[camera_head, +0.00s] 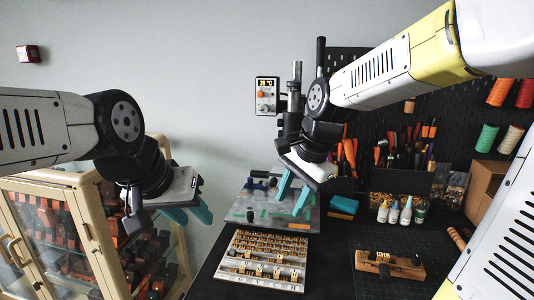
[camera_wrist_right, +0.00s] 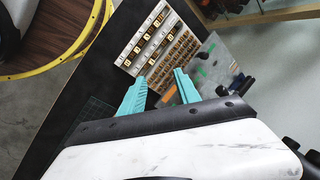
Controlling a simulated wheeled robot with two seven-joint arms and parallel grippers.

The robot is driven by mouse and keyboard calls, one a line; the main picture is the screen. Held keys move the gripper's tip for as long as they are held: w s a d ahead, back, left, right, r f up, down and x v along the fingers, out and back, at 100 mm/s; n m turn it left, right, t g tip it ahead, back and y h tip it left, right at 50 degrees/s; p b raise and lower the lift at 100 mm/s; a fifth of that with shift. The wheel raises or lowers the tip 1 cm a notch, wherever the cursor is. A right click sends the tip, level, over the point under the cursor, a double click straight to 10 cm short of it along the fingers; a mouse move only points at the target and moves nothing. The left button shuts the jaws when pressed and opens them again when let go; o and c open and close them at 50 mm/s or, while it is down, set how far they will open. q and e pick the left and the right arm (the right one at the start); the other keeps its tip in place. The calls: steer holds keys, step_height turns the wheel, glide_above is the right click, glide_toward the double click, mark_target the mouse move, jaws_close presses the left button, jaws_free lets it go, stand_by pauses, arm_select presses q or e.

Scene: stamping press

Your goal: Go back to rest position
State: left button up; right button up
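My left gripper (camera_head: 190,216) is at the left, in front of the glass cabinet, with its teal fingers pointing down to the right. I see nothing between its fingers, and they are apart. My right gripper (camera_head: 293,199) hangs above the grey press base plate (camera_head: 253,221). Its teal fingers are spread and empty, as the right wrist view (camera_wrist_right: 160,82) also shows. The stamping press column (camera_head: 297,78) rises behind my right wrist and is partly hidden by it. The tray of letter stamps (camera_head: 224,267) lies on the black table in front of the plate.
A wooden stamp holder (camera_head: 390,265) rests on the cutting mat (camera_head: 440,277) at the right. Small bottles (camera_head: 394,212) and a blue block (camera_head: 343,206) stand behind it. Tools and thread spools hang at the pegboard (camera_head: 462,120). A glass cabinet (camera_head: 84,230) stands at the left.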

steer(key=s+d+r+n+t, duration=0.2)
steer(key=s+d+n+t, duration=0.1)
steer(key=s+d+n, duration=0.6)
steer(key=shift+s+r+n+t+h, duration=0.3)
steer(key=shift+s+r+n+t, duration=0.15)
steer(key=shift+s, duration=0.35)
